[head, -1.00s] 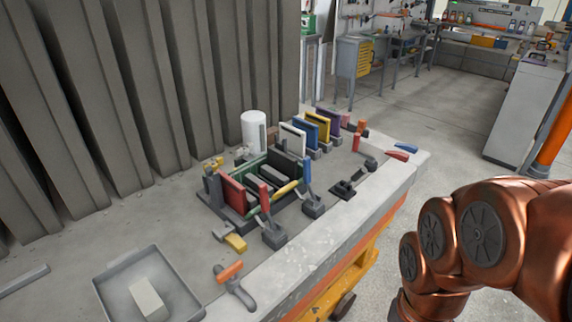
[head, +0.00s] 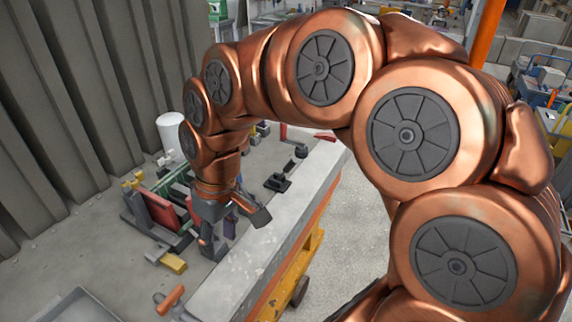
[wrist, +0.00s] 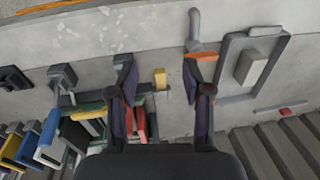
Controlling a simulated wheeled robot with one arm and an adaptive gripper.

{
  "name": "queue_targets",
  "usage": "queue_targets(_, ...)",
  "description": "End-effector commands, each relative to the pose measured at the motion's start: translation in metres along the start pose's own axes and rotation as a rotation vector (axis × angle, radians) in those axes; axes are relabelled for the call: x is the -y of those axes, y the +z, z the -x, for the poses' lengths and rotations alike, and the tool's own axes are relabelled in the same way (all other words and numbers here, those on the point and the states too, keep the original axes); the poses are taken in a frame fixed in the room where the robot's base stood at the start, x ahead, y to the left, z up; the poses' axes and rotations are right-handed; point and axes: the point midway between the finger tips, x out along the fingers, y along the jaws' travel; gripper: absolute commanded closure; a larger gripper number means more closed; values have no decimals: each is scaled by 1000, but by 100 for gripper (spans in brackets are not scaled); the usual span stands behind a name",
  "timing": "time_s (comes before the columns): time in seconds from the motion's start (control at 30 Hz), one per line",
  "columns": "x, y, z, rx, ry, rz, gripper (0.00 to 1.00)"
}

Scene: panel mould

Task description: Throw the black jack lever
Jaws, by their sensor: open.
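The black lever (head: 279,183) lies on the grey bench, with a black base and a knobbed handle reaching up and right in the head view. A black base like it shows at the left edge of the wrist view (wrist: 14,78). My gripper (head: 235,228) is open and empty, pointing down over the near part of the bench, on the near-left side of the black lever and apart from it. In the wrist view, my spread fingers (wrist: 162,68) have bare bench and a small yellow block (wrist: 160,78) between them.
An orange-handled lever (head: 170,300) stands near the bench's front edge, close to my right finger in the wrist view. Red, green and other upright panels (head: 160,208) crowd the bench to the left. A grey tray (wrist: 226,62) holds a pale block. A white cylinder (head: 170,132) stands behind.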

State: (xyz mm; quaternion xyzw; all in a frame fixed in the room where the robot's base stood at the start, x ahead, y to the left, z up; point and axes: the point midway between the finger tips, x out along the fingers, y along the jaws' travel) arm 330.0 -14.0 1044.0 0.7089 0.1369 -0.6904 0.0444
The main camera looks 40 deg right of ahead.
Motion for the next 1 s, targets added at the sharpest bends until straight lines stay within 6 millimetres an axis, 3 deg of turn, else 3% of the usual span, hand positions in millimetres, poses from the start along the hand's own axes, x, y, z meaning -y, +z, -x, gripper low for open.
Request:
queue_targets(0.03, -14, -20, 7, -32, -19, 19, 50)
queue_targets(0.2, -77, -72, 26, -149, -47, 63, 50)
queue_targets(0.27, -106, -86, 30, -189, -50, 61, 50)
queue_targets(0.4, -184, -102, 33, -273, -41, 37, 50)
queue_targets(0.6, -304, -84, 21, -350, 5, -46, 50)
queue_targets(0.7, -345, -66, 10, -361, 27, -83, 50)
queue_targets(0.8, -373, -50, 3, -364, 46, -109, 50)
queue_targets(1.0, -393, -36, -6, -364, 57, -129, 50)
